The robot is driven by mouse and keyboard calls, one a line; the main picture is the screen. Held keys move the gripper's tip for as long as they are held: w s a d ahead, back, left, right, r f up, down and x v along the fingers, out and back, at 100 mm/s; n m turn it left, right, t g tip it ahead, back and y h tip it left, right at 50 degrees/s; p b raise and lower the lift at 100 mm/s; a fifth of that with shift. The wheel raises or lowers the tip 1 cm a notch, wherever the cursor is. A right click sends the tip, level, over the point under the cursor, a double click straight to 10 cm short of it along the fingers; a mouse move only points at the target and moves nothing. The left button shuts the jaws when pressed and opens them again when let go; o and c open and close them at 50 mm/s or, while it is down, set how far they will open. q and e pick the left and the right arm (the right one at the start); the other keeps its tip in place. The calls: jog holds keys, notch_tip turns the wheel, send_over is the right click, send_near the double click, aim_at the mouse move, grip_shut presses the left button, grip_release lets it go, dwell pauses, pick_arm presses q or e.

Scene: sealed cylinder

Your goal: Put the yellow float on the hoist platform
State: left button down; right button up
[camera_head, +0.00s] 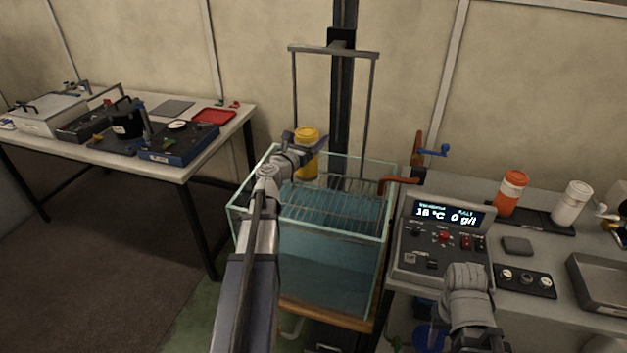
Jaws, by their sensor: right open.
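The yellow float (307,168) is upright at the back left of the glass tank, over the far-left part of the wire hoist platform (335,207). I cannot tell whether its base touches the platform. My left arm reaches up from below, and my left gripper (308,145) is at the float's upper part. A dark finger crosses the float; the wrist hides the rest, so its grip is unclear. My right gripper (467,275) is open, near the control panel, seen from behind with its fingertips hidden.
The glass tank (239,215) holds water. The hoist frame's crossbar (333,51) stands above it. The control panel (440,238) is to the right, with an orange bottle (511,193) and a white bottle (571,204) behind. A side table (182,170) with equipment stands left.

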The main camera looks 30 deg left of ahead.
aim_at(301, 174)
pick_arm(q)
jog(key=shift+f+b, duration=4.35)
jog(key=shift+f, duration=0.35)
jog(key=shift+r, duration=0.15)
jog(key=shift+c, duration=1.1)
grip_release()
jog(key=shift+f, duration=0.25)
jog(key=shift+o, duration=1.1)
jog(key=shift+r, duration=0.1)
jog(key=shift+r, duration=0.15)
jog(key=s, duration=1.2)
jog(key=shift+d, duration=0.25)
